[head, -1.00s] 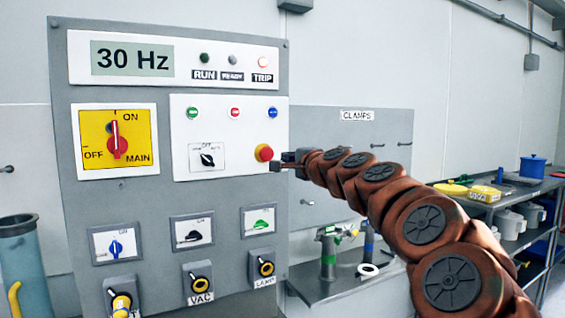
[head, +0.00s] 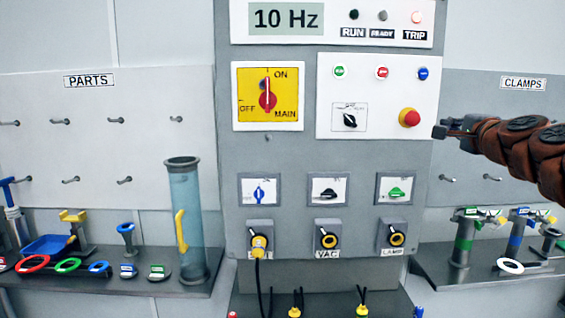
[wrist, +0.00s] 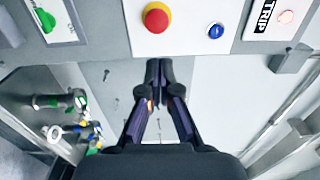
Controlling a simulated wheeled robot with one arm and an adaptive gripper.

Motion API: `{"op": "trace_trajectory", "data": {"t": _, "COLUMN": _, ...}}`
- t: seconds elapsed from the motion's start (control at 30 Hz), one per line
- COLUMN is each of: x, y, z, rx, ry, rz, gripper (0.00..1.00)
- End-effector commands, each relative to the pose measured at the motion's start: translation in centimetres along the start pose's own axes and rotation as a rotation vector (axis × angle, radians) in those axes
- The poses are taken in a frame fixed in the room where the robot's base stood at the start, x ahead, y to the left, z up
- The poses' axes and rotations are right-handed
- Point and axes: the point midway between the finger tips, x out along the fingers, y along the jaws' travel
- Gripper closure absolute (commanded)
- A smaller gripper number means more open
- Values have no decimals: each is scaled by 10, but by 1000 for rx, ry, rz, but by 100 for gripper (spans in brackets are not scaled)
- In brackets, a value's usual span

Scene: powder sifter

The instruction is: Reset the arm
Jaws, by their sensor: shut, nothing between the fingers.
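My arm reaches in from the right edge of the head view. My gripper (head: 440,131) is at its end, beside the right edge of the grey control panel (head: 285,160) and just right of the red emergency button (head: 411,117). In the wrist view my gripper (wrist: 155,64) has its fingertips together with nothing between them. The red button (wrist: 156,17) and the blue button (wrist: 215,31) show ahead of the fingertips, apart from them. The display (head: 286,18) reads 10 Hz, and the TRIP lamp (head: 416,17) looks lit pale red.
A shelf at left holds a clear blue cylinder (head: 184,225), coloured rings and small parts under a PARTS pegboard (head: 60,140). A right shelf holds clamp stands (head: 462,240) and a white ring (head: 510,266).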

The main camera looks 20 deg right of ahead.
Motion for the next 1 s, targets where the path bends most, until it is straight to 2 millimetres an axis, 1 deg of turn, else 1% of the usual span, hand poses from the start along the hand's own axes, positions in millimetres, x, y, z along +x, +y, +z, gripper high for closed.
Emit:
{"op": "trace_trajectory", "data": {"t": 0.07, "x": 0, "y": 0, "z": 1, "rx": -2, "ry": -2, "rz": 1, "gripper": 100}}
{"op": "trace_trajectory", "data": {"t": 0.13, "x": 2, "y": 3, "z": 10, "rx": -13, "ry": -18, "rz": 10, "gripper": 100}}
{"op": "trace_trajectory", "data": {"t": 0.17, "x": 2, "y": 5, "z": 16, "rx": -23, "ry": -30, "rz": 17, "gripper": 100}}
{"op": "trace_trajectory", "data": {"t": 0.23, "x": 5, "y": 12, "z": 39, "rx": -56, "ry": -74, "rz": 43, "gripper": 100}}
{"op": "trace_trajectory", "data": {"t": 0.27, "x": 6, "y": 16, "z": 52, "rx": -75, "ry": -99, "rz": 57, "gripper": 100}}
{"op": "trace_trajectory", "data": {"t": 0.3, "x": 7, "y": 23, "z": 72, "rx": -105, "ry": -136, "rz": 78, "gripper": 100}}
{"op": "trace_trajectory", "data": {"t": 0.37, "x": 6, "y": 36, "z": 104, "rx": -158, "ry": -200, "rz": 115, "gripper": 100}}
{"op": "trace_trajectory", "data": {"t": 0.4, "x": 4, "y": 47, "z": 128, "rx": -196, "ry": -248, "rz": 144, "gripper": 100}}
{"op": "trace_trajectory", "data": {"t": 0.47, "x": 0, "y": 65, "z": 162, "rx": -257, "ry": -319, "rz": 187, "gripper": 100}}
{"op": "trace_trajectory", "data": {"t": 0.5, "x": -4, "y": 76, "z": 182, "rx": -295, "ry": -362, "rz": 213, "gripper": 100}}
{"op": "trace_trajectory", "data": {"t": 0.57, "x": -13, "y": 96, "z": 213, "rx": -357, "ry": -435, "rz": 258, "gripper": 100}}
{"op": "trace_trajectory", "data": {"t": 0.6, "x": -21, "y": 111, "z": 233, "rx": -399, "ry": -484, "rz": 289, "gripper": 100}}
{"op": "trace_trajectory", "data": {"t": 0.67, "x": -34, "y": 130, "z": 259, "rx": -463, "ry": -552, "rz": 329, "gripper": 100}}
{"op": "trace_trajectory", "data": {"t": 0.7, "x": -44, "y": 145, "z": 276, "rx": -509, "ry": -600, "rz": 359, "gripper": 100}}
{"op": "trace_trajectory", "data": {"t": 0.77, "x": -62, "y": 169, "z": 300, "rx": -574, "ry": -676, "rz": 407, "gripper": 100}}
{"op": "trace_trajectory", "data": {"t": 0.8, "x": -75, "y": 185, "z": 314, "rx": -621, "ry": -723, "rz": 438, "gripper": 100}}
{"op": "trace_trajectory", "data": {"t": 0.87, "x": -96, "y": 209, "z": 332, "rx": -689, "ry": -798, "rz": 488, "gripper": 100}}
{"op": "trace_trajectory", "data": {"t": 0.9, "x": -112, "y": 226, "z": 342, "rx": -736, "ry": -848, "rz": 523, "gripper": 100}}
{"op": "trace_trajectory", "data": {"t": 0.97, "x": -136, "y": 251, "z": 354, "rx": -807, "ry": -920, "rz": 574, "gripper": 100}}
{"op": "trace_trajectory", "data": {"t": 1.0, "x": -154, "y": 267, "z": 361, "rx": -855, "ry": -971, "rz": 610, "gripper": 100}}
